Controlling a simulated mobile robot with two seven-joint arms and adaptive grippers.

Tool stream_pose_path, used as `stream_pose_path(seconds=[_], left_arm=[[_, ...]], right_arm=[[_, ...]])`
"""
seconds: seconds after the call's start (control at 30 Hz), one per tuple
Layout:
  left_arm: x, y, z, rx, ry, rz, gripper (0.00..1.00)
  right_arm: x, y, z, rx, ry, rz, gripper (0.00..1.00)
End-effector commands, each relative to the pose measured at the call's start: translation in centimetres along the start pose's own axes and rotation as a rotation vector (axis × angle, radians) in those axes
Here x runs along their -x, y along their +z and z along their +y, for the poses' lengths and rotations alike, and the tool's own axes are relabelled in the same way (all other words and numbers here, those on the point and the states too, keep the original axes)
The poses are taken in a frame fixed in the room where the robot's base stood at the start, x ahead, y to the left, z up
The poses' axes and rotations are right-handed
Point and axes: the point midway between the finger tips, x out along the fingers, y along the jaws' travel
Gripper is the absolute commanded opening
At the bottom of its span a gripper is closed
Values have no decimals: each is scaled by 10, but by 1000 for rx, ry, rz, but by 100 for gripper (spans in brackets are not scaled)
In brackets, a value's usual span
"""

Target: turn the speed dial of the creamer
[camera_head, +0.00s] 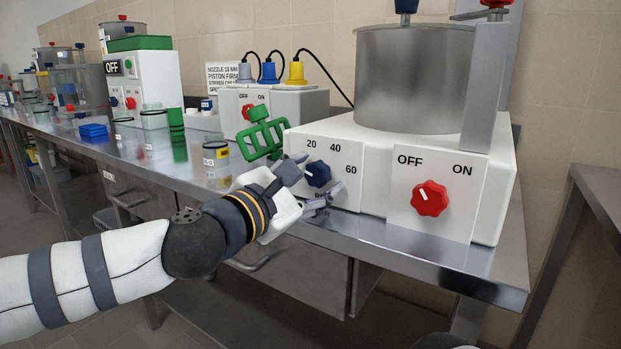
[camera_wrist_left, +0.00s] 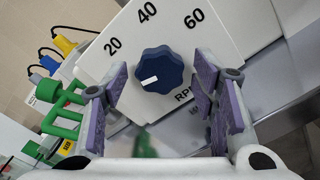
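The creamer (camera_head: 345,142) is a white machine with a metal drum on top, at the right of the head view. Its speed dial (camera_wrist_left: 160,70) is a dark blue knob below the marks 20, 40 and 60. The dial's white pointer lies at its lower left, below 20. My left gripper (camera_head: 317,181) is at this dial, with one finger on each side. In the left wrist view the fingers are open, with the dial between and beyond the tips. I cannot tell whether they touch it. My right gripper is not in view.
A red OFF/ON knob (camera_head: 430,198) is on the creamer's front, pointing toward OFF. A green frame-like object (camera_head: 262,138) stands close left of the dial. A grey-white machine (camera_head: 300,104) with colored plugs is behind. The steel table's (camera_head: 440,262) front edge runs below the gripper.

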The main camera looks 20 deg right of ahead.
Motion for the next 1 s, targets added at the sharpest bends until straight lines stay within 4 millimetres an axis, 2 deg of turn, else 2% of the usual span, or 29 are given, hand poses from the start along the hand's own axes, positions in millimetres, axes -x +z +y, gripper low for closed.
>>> stream_pose_path(seconds=[0.03,0.17,0.2,0.57,1.0], left_arm=[[0,0,0,0,0,0,38],[0,0,0,0,0,0,9],[0,0,0,0,0,0,6],[0,0,0,-56,0,0,6],[0,0,1,-413,0,1,6]], right_arm=[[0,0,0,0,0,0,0],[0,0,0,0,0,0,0],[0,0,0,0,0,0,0],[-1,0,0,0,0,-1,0],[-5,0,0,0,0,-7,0]])
